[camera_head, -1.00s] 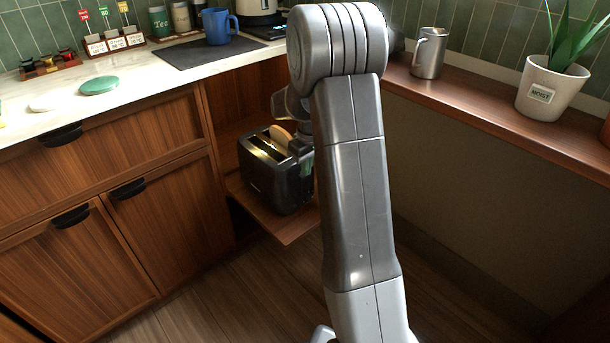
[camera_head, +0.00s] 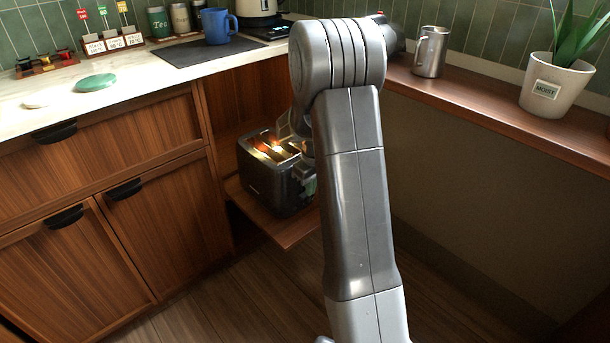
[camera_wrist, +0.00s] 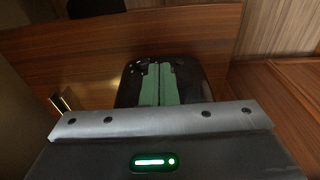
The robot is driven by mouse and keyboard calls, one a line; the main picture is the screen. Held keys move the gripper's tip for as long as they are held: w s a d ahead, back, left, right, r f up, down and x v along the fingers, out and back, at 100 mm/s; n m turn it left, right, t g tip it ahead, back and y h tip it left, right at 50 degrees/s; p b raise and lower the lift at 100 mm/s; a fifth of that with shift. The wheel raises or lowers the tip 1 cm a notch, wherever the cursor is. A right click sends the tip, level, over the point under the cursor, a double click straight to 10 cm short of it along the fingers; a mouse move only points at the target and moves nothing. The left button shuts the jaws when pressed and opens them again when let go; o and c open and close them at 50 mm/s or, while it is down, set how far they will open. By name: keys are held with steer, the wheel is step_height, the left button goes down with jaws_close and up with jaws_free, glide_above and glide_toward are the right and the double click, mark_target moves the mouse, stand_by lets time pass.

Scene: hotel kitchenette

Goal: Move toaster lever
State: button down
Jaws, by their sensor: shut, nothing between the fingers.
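The black toaster (camera_head: 262,187) stands on a low wooden shelf in the head view. Its slots glow orange, and no bread stands up above them. In the head view my arm covers the toaster's right end, and the lever cannot be seen. In the wrist view, the dark rounded shape around my fingers (camera_wrist: 128,92) may be the toaster's end, though I cannot tell for sure. My gripper (camera_wrist: 160,68) shows there as two green finger strips side by side, shut with nothing between them. Whether the fingertips touch the lever is hidden.
The wooden shelf (camera_head: 285,235) juts out under the toaster. Left is a counter (camera_head: 130,75) with a green disc and a blue mug (camera_head: 217,26). Right is a ledge with a metal jug (camera_head: 430,52) and a potted plant (camera_head: 553,85). The floor below is clear.

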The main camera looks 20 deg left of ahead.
steer(key=shift+s+d+r, duration=0.2)
steer(key=shift+s+d, duration=0.05)
steer(key=shift+d, duration=0.35)
steer(key=shift+r, duration=0.15)
step_height(320, 180, up, 14)
steer(key=d+p, duration=0.1)
steer(key=p, duration=0.3)
steer(key=shift+s+d+f, duration=0.15)
steer(key=shift+s+f, duration=0.1)
steer(key=shift+f, duration=0.1)
step_height(320, 180, down, 14)
steer(key=a+b, duration=0.1)
steer(key=b, duration=0.3)
steer(key=shift+w+a+r, duration=0.2)
steer(key=shift+w, duration=0.05)
